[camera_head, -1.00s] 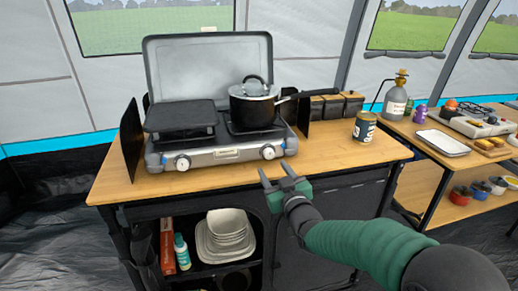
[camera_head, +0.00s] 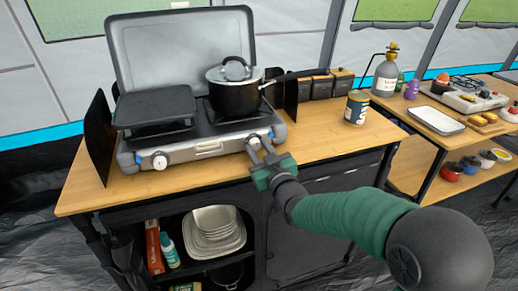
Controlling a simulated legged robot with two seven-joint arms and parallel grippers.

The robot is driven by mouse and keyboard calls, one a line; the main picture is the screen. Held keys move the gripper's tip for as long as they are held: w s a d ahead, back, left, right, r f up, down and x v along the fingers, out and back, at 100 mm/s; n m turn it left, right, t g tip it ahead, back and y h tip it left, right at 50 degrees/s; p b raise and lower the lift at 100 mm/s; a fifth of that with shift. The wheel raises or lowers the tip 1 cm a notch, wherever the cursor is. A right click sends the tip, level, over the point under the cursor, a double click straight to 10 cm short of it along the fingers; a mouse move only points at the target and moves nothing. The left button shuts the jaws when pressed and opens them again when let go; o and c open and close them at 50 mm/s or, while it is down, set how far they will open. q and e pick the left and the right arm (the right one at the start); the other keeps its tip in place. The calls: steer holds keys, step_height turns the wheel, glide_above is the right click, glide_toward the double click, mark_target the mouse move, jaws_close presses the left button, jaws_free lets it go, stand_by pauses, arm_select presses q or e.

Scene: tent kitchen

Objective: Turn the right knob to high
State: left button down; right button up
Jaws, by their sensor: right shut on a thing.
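The two-burner camping stove (camera_head: 207,148) stands on the wooden counter with its lid up. Its right knob (camera_head: 254,142) is at the front right, partly hidden by my right gripper (camera_head: 262,153). The gripper's fingers are shut on the right knob from the front. The left knob (camera_head: 159,161) is white-faced and clear of everything. A black lidded pot (camera_head: 234,97) sits on the right burner, its handle pointing right. My left gripper is not in view.
A dark griddle plate (camera_head: 155,106) covers the left burner. A can (camera_head: 356,107) stands on the counter (camera_head: 318,137) to the right, with dark canisters (camera_head: 322,87) behind. A side table holds a gas bottle (camera_head: 385,76) and a tray (camera_head: 436,120). Bowls (camera_head: 213,231) sit on the shelf below.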

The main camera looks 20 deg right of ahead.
steer(key=shift+d, duration=0.1)
steer(key=shift+c, duration=1.1)
jaws_close()
steer(key=shift+n, duration=0.3)
steer(key=n+b, duration=0.2)
steer(key=n, duration=0.2)
steer(key=shift+a+n+b, duration=0.25)
steer(key=shift+n+b, duration=0.05)
steer(key=shift+b, duration=0.1)
steer(key=n+b, duration=0.2)
steer(key=n, duration=0.2)
steer(key=shift+f+b, duration=0.1)
steer(key=shift+b, duration=0.2)
steer(key=shift+a+n+g+h+b, duration=0.15)
steer(key=shift+n+b, duration=0.4)
steer(key=shift+n, duration=0.55)
steer(key=shift+n+g+h+b, duration=0.15)
steer(key=shift+n+b, duration=0.4)
steer(key=shift+n, duration=0.55)
steer(key=shift+f, duration=0.15)
